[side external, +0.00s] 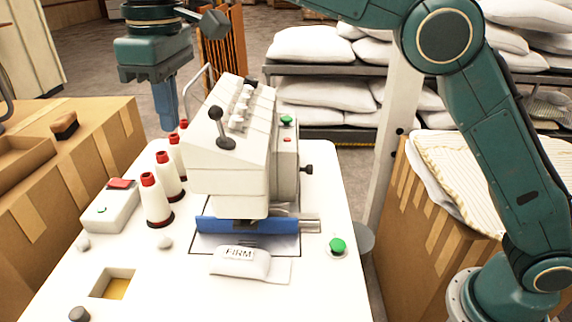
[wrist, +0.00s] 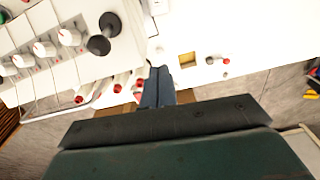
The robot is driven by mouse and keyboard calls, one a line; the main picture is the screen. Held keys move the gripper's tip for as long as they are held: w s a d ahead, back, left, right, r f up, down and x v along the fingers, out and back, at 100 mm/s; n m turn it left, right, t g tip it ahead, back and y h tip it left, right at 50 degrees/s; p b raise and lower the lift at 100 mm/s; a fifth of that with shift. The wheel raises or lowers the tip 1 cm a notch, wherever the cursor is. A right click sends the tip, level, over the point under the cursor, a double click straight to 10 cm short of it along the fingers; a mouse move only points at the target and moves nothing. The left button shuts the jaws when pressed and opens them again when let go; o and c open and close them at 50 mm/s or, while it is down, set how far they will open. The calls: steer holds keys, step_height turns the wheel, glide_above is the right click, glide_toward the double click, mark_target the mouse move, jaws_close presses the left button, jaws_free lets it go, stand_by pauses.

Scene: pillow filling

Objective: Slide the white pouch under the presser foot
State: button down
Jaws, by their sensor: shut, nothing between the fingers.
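A small white pouch (side external: 240,262) marked "FIRM" lies on the white table in front of the sewing machine (side external: 235,150). A flat pale flap shows at its right side. A blue bar (side external: 245,226) crosses the machine's front, just behind the pouch. The presser foot is hidden under the machine head. My gripper (side external: 168,118) has blue fingers and hangs to the left of and behind the machine head, high above the table and away from the pouch. It is shut and empty. Its fingers also show in the wrist view (wrist: 157,88), where the pouch is not seen.
Several red-topped thread cones (side external: 156,200) stand left of the machine, near a switch box (side external: 110,207). The table has a square opening (side external: 112,284) at front left and a green button (side external: 338,246) at right. A lever with a black knob (side external: 216,114) sticks up from the machine.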

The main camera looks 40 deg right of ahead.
mark_target(212, 265)
steer(key=a+f+n, duration=0.1)
steer(key=a+f, duration=0.3)
steer(key=f, duration=0.4)
steer(key=shift+a+f, duration=0.2)
steer(key=shift+a, duration=0.2)
stand_by(0.3)
steer(key=shift+f, duration=0.1)
step_height(212, 265, down, 20)
steer(key=shift+r, duration=0.1)
steer(key=shift+s+d, duration=1.35)
steer(key=shift+d, duration=0.05)
steer(key=shift+s+d, duration=0.75)
steer(key=shift+w+a, duration=0.1)
stand_by(0.4)
